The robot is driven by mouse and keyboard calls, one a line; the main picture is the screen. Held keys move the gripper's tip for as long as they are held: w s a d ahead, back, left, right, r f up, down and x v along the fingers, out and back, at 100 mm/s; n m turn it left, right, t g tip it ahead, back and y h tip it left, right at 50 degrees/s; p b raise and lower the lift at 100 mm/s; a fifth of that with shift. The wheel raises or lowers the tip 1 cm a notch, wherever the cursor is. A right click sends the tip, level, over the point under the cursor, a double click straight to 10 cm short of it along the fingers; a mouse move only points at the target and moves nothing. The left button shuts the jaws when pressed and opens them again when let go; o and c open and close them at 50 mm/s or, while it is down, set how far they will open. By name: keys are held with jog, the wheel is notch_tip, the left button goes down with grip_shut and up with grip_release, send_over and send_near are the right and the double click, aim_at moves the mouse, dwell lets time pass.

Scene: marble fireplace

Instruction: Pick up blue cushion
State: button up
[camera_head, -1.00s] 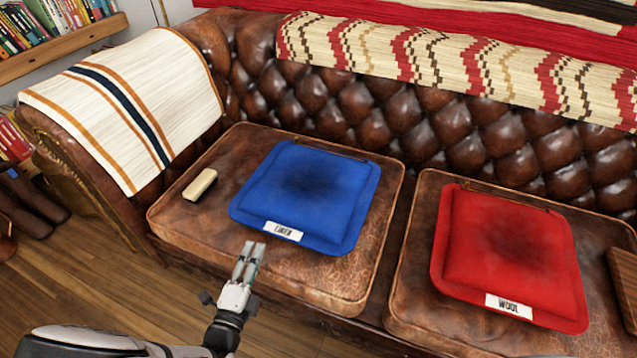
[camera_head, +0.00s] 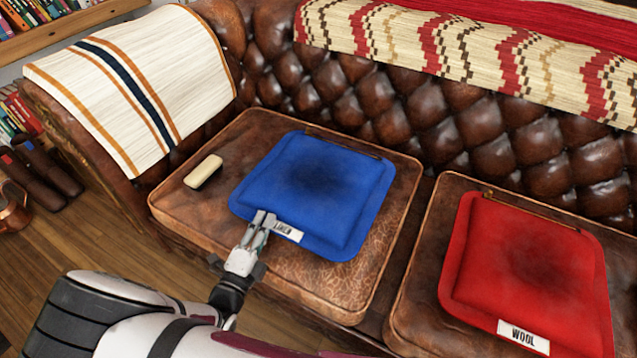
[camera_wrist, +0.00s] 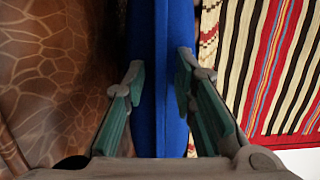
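The blue cushion (camera_head: 318,190) lies on the left seat of the brown leather sofa, with a white "LINEN" label (camera_head: 288,232) on its front edge. My gripper (camera_head: 263,217) is at the cushion's front left edge, beside the label and partly covering it. In the wrist view, the fingers of my gripper (camera_wrist: 160,78) stand apart, with the edge of the blue cushion (camera_wrist: 160,125) showing between them. The pads are close to the fabric; I cannot tell whether they touch it. The cushion rests flat on the seat.
A red cushion (camera_head: 525,262) with a "WOOL" label lies on the right seat. A small cream block (camera_head: 203,171) lies left of the blue cushion. A striped cloth (camera_head: 135,85) covers the left armrest, and a patterned blanket (camera_head: 470,50) hangs along the backrest.

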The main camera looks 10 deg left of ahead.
grip_shut()
jog(key=shift+r, duration=0.1)
